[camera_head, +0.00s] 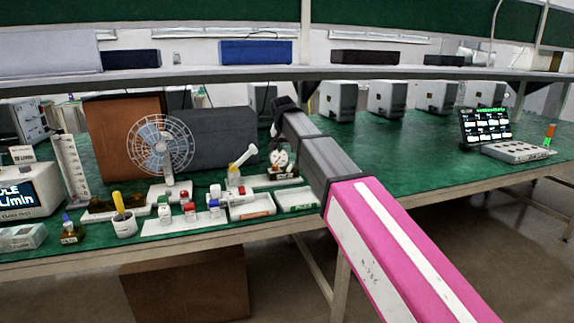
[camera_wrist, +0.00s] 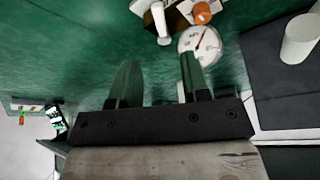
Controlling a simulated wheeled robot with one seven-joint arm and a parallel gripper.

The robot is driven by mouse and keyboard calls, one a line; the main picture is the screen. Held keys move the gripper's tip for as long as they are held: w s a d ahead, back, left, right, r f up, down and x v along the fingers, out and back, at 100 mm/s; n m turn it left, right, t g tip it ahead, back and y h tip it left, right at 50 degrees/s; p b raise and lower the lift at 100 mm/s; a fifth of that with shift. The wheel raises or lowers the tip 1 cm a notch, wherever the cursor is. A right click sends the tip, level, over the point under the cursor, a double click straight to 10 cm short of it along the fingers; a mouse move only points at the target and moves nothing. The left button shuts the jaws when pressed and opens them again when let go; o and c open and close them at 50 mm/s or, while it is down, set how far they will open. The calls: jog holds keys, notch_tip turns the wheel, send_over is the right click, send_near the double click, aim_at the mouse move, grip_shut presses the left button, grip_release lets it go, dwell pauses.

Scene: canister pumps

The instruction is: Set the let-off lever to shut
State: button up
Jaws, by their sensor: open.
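A small pump unit with a round white dial gauge (camera_head: 281,158) stands on the green bench in the head view, below the end of my arm. In the wrist view the gauge (camera_wrist: 200,43) lies just beyond my right-hand finger, with an orange knob (camera_wrist: 202,12) beside it. A white lever-like part (camera_wrist: 158,22) shows left of the gauge; I cannot tell its setting or whether it is the let-off lever. My gripper (camera_wrist: 158,82) is open, with nothing seen between its fingers. Its fingertips cannot be made out in the head view.
A white angled handle (camera_head: 243,156) stands left of the gauge. A wire-guarded fan (camera_head: 161,147), white trays (camera_head: 252,212), a cup (camera_head: 124,228) and small bottles crowd the left. A dark grey panel (camera_head: 220,139) stands behind. The green bench right of my arm is mostly clear.

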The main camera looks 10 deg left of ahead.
aim_at(289, 167)
jog(key=x, duration=1)
jog(key=shift+f, duration=0.1)
jog(key=shift+d, duration=0.1)
grip_shut()
